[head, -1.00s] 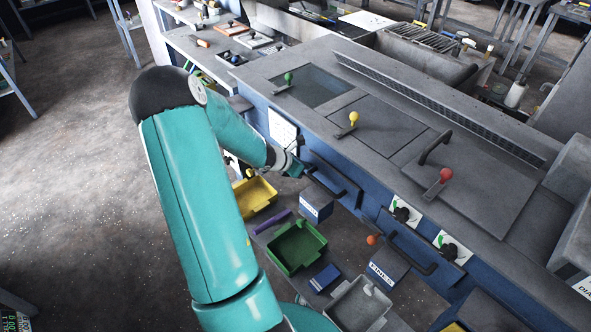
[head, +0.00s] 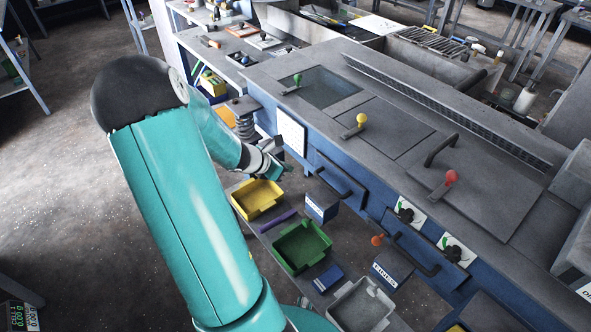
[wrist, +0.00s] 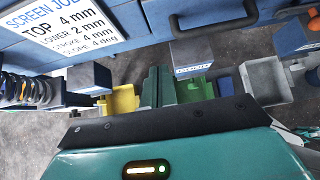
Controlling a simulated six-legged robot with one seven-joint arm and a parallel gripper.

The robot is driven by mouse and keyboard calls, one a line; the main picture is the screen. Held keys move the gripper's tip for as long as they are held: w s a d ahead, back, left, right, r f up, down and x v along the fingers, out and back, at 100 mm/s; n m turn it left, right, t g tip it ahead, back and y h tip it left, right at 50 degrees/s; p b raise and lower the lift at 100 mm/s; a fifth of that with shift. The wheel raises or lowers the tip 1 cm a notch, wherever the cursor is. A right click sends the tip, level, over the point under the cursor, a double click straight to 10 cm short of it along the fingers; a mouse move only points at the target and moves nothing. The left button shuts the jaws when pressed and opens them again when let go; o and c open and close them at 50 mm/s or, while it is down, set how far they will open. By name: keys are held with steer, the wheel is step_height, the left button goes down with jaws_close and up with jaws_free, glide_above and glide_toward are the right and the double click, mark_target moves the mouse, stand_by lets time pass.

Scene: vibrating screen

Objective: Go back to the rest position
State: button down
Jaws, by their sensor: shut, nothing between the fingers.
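My gripper (head: 281,171) is in the head view at the end of my teal arm, in front of the blue side of the screen machine (head: 330,165). It is shut and empty, above and behind the yellow tray (head: 258,196). Its fingertips are small and hard to make out there.
A green tray (head: 301,247) and a grey tray (head: 361,306) stand near the yellow one. Open floor (head: 60,190) lies to the left.

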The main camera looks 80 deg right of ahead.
steer(key=shift+v, duration=0.95)
steer(key=shift+w, duration=0.15)
steer(key=w+a+r+m+t+y, duration=0.1)
steer(key=w+a+r+m+t, duration=0.2)
steer(key=w+a+r, duration=0.6)
steer(key=w+a+r+m+t, duration=0.3)
steer(key=w+a+r+m, duration=0.1)
steer(key=w+a, duration=0.7)
steer(key=s+a+r+m+t+y, duration=0.1)
steer(key=a+r+t+y, duration=0.2)
steer(key=a, duration=1.2)
steer(key=s+a+r+m+t+y, duration=0.1)
steer(key=a+r, duration=0.6)
steer(key=a, duration=0.8)
steer(key=shift+a+m+t+y, duration=0.4)
steer(key=shift+t+y, duration=0.5)
steer(key=shift+y, duration=0.2)
